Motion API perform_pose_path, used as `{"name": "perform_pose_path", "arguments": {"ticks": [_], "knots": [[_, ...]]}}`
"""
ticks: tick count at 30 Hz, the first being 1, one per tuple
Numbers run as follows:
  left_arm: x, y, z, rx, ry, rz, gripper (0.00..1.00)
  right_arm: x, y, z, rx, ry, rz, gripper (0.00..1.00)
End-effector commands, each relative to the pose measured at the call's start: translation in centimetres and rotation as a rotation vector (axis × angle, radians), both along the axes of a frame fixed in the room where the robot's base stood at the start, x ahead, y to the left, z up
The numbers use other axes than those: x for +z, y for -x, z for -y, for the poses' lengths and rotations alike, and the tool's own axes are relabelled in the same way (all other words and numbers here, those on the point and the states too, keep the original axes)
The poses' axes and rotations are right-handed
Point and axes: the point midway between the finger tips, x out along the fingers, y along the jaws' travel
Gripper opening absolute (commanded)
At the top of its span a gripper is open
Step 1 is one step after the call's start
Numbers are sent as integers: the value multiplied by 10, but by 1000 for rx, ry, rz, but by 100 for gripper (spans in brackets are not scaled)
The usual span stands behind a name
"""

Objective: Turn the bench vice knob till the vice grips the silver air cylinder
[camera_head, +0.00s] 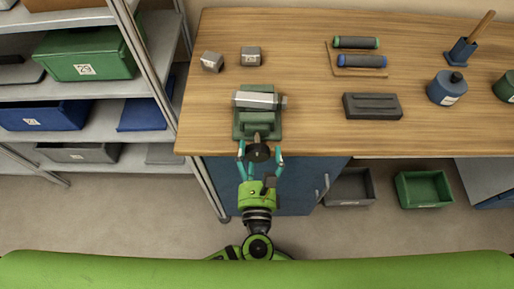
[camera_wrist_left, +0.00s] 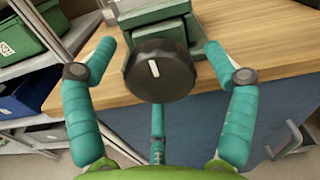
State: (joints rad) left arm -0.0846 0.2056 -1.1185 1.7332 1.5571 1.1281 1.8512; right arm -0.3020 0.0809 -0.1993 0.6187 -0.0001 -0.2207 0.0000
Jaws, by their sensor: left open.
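The green bench vice (camera_head: 258,124) stands at the front edge of the wooden bench, left of the middle. The silver air cylinder (camera_head: 259,100) lies across the top of the vice; whether the jaws touch it I cannot tell. The black round knob (camera_head: 259,152) faces me at the bench edge. In the left wrist view the knob (camera_wrist_left: 160,70) has a white mark, slightly tilted from upright. My left gripper (camera_head: 260,160) is open, its teal fingers on either side of the knob. In the wrist view the fingertips (camera_wrist_left: 170,55) stand apart from the knob. My right gripper is not in view.
Two small grey blocks (camera_head: 212,62) (camera_head: 251,56) lie behind the vice. A dark grey block (camera_head: 372,106) lies to its right, with two rollers (camera_head: 362,61) behind. A blue pot (camera_head: 447,89) stands further right. A shelf rack (camera_head: 160,75) is left of the bench.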

Motion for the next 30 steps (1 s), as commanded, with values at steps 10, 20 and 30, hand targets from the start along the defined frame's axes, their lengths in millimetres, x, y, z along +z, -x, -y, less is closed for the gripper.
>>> {"name": "perform_pose_path", "arguments": {"ticks": [10, 20, 30], "knots": [[0, -6, 0, 0, 0, 0, 85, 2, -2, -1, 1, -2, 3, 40], [0, -6, 0, 0, -1, 1, 28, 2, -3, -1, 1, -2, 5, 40], [-1, -6, 0, 2, -86, 1, 28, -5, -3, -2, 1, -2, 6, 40]]}}
